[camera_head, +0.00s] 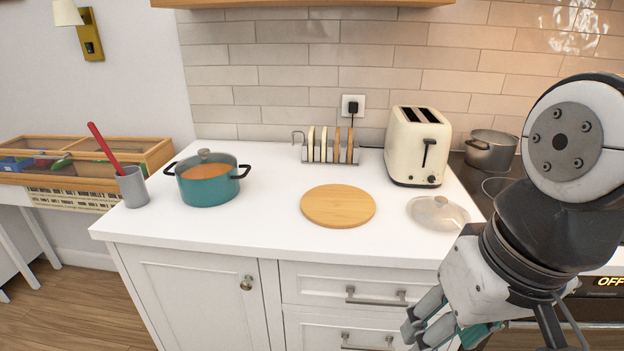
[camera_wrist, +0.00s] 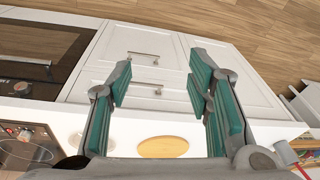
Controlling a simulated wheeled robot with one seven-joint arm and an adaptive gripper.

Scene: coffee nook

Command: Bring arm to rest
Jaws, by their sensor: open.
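My gripper (camera_head: 440,332) hangs at the lower right of the head view, in front of the counter's drawers, with part of my arm above it. In the wrist view my gripper (camera_wrist: 160,88) shows two teal-padded fingers spread wide apart. Nothing is between the fingers, and they touch nothing that I can see. In the head view the fingertips are partly cut off by the bottom of the picture.
The white counter (camera_head: 265,225) holds a teal pot (camera_head: 208,188), a grey cup (camera_head: 131,188), a toast rack (camera_head: 330,150), a round wooden board (camera_head: 338,206), a cream toaster (camera_head: 417,146) and a glass lid (camera_head: 437,212). A metal pot (camera_head: 490,152) stands on the stove at right.

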